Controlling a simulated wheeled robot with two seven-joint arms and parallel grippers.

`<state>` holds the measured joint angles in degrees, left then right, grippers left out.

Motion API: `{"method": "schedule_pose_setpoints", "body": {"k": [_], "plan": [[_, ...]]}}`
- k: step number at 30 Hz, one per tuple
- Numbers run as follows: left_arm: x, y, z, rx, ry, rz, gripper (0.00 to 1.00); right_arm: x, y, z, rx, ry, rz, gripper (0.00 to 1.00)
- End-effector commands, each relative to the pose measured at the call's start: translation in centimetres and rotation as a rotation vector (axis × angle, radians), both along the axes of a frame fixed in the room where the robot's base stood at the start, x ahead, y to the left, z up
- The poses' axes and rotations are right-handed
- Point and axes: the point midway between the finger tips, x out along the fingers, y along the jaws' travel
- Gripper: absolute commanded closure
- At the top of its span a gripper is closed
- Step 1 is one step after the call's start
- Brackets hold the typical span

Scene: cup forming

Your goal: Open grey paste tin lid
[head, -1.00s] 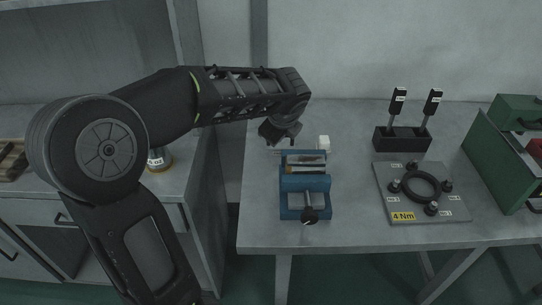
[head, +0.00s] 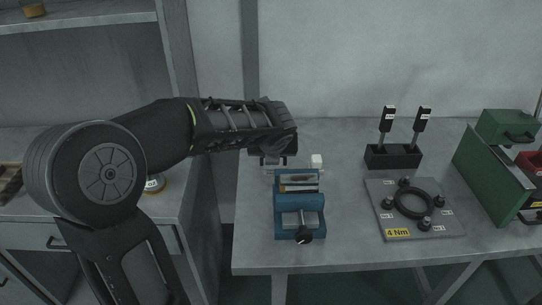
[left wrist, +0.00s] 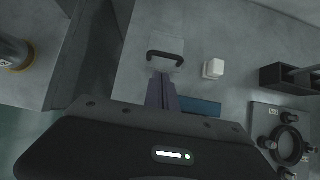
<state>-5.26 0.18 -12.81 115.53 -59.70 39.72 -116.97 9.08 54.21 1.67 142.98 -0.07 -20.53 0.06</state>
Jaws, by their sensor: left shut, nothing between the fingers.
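A pale grey square lid with a dark bar handle, apparently the paste tin's lid (left wrist: 151,73), lies on the bench in the left wrist view. It looks closed, though the tin's body cannot be made out. In the head view my left gripper mostly covers that spot, behind the blue vise. My left gripper (left wrist: 161,84) is shut and empty, its fingertips just short of the handle in the wrist view; contact cannot be judged. It also shows in the head view (head: 271,161). My right gripper is in neither view.
The blue vise (head: 299,202) stands in front of the gripper. A small white block (head: 316,160) is close by on the right. Further right are a black tool holder (head: 393,157), a grey plate with a black ring (head: 414,224) and a green box (head: 490,178).

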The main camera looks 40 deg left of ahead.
Motion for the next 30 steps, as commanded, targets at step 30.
{"method": "schedule_pose_setpoints", "body": {"k": [30], "plan": [[4.0,3.1,-6.8,-0.002,0.001,0.001,1.00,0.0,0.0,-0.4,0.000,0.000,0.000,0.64]]}}
